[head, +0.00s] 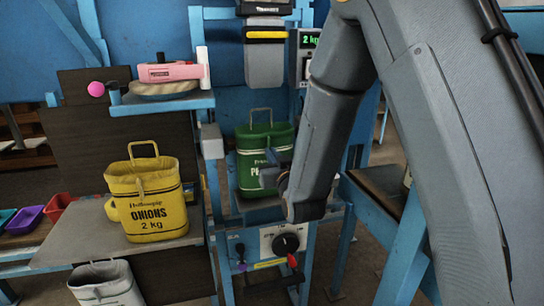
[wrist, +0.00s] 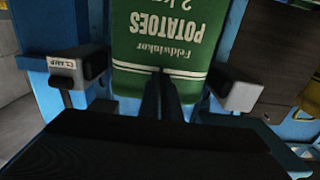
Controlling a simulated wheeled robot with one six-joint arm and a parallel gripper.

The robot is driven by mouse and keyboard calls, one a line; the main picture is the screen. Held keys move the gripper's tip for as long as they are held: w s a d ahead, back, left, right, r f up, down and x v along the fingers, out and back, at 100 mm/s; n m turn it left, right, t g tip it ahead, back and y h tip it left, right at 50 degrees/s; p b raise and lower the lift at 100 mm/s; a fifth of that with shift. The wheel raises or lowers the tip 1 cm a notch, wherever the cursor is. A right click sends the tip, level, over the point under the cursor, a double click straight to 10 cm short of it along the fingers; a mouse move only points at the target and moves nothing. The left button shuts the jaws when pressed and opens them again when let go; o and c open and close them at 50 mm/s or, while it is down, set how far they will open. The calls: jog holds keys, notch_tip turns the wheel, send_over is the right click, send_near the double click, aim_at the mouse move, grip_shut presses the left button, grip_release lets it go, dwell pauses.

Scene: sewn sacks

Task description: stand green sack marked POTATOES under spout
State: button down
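The green sack (head: 258,140) marked POTATOES stands upright under the grey spout (head: 264,65), its wire handle up and apart from the spout above. In the wrist view the sack (wrist: 167,40) has its print upside down and sits between two grey clamp blocks. Whether the tips touch the sack is unclear.
A yellow ONIONS sack (head: 150,205) stands on the board at left, with a white sack (head: 105,284) below. A pink device (head: 170,72) sits on the blue shelf. A dial panel (head: 286,243) is below the spout stand. Coloured trays (head: 28,219) lie far left.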

jog(key=shift+f, duration=0.5)
jog(key=shift+f, duration=0.15)
jog(key=c, duration=2)
grip_release()
jog(key=v, duration=1.2)
jog(key=shift+r+p, duration=0.25)
jog(key=shift+p, duration=0.1)
